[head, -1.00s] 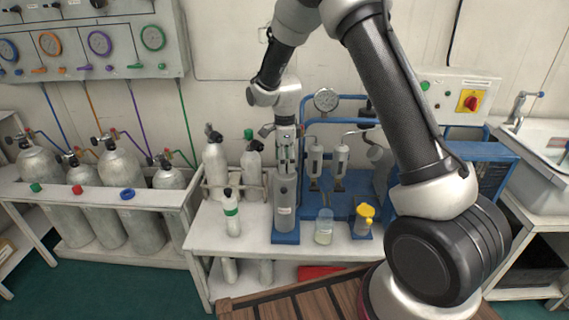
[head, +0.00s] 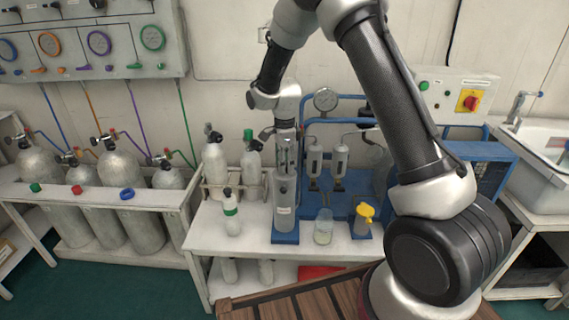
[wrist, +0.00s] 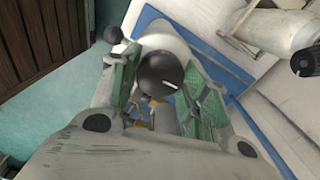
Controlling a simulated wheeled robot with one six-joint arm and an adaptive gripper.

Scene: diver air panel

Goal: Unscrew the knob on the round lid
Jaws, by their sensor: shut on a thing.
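A grey metal canister (head: 285,212) with a small label stands upright on a blue base (head: 285,239) at the front of the white bench. In the wrist view, a dark round knob (wrist: 160,72) with a pale mark sits on its pale round lid (wrist: 168,38). My gripper (wrist: 160,88) comes from above, its green-padded fingers on either side of the knob, shut on it. In the head view my gripper (head: 287,158) hides the lid and knob. How far the knob is turned cannot be told.
A beaker (head: 323,228) and a yellow-topped container (head: 364,220) stand to the right. Racked cylinders (head: 214,165) and a blue-framed pump unit (head: 345,190) stand behind. The bench front (head: 215,238) is partly clear.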

